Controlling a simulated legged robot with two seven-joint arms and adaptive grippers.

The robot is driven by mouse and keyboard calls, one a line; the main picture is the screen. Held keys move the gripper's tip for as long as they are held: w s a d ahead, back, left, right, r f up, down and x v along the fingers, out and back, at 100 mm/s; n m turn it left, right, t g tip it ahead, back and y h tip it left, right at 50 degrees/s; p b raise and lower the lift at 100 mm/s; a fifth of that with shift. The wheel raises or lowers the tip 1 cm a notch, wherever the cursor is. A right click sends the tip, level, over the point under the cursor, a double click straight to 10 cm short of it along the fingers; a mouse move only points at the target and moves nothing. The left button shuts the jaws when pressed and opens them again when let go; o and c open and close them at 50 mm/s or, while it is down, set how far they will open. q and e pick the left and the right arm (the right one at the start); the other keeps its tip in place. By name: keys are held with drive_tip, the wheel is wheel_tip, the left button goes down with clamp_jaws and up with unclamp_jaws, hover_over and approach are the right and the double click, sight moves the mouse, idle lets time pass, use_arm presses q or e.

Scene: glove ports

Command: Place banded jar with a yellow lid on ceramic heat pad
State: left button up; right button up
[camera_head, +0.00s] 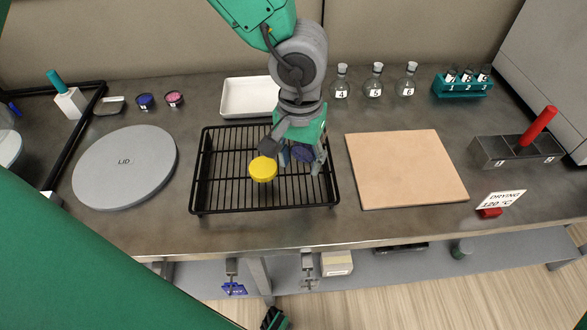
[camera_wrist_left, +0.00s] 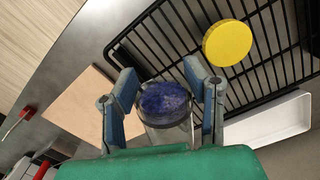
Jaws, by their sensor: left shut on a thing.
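The jar with the yellow lid (camera_head: 263,169) stands on the black wire rack (camera_head: 197,190). Only its round yellow lid shows clearly from above; any band is hidden. The lid also shows in the left wrist view (camera_wrist_left: 227,43), just outside the fingers. My left gripper (camera_head: 302,158) is low over the rack, beside the yellow lid. In the left wrist view its fingers are shut on a clear round jar with a blue top or contents (camera_wrist_left: 165,100). The tan square pad (camera_head: 405,169), which looks like the ceramic heat pad, lies bare right of the rack. My right gripper is not seen.
A white tray (camera_head: 248,97) and several flasks (camera_head: 375,81) stand behind. A metal box with a red handle (camera_head: 517,152) and a red-based DRYING sign (camera_head: 498,200) are at the right.

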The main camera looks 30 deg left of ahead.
sight(298, 185)
use_arm(q)
drive_tip(key=shift+a+f, duration=0.3)
drive_tip(key=shift+f, duration=0.3)
drive_tip(key=shift+a+f, duration=0.25)
drive_tip(key=shift+f, duration=0.35)
wheel_tip(298, 185, down, 3)
drive_tip(key=shift+f+b, duration=0.15)
drive_tip(key=shift+b, duration=0.5)
drive_tip(key=shift+d+f, duration=0.25)
drive_tip(key=shift+d+r, duration=0.1)
drive_tip(key=shift+d, duration=0.25)
drive_tip(key=shift+a+f, duration=0.25)
drive_tip(key=shift+a, duration=0.05)
drive_tip(key=o, duration=1.4)
drive_tip(key=shift+a+f, duration=0.15)
drive_tip(key=shift+a, duration=0.05)
drive_tip(key=shift+d, duration=0.2)
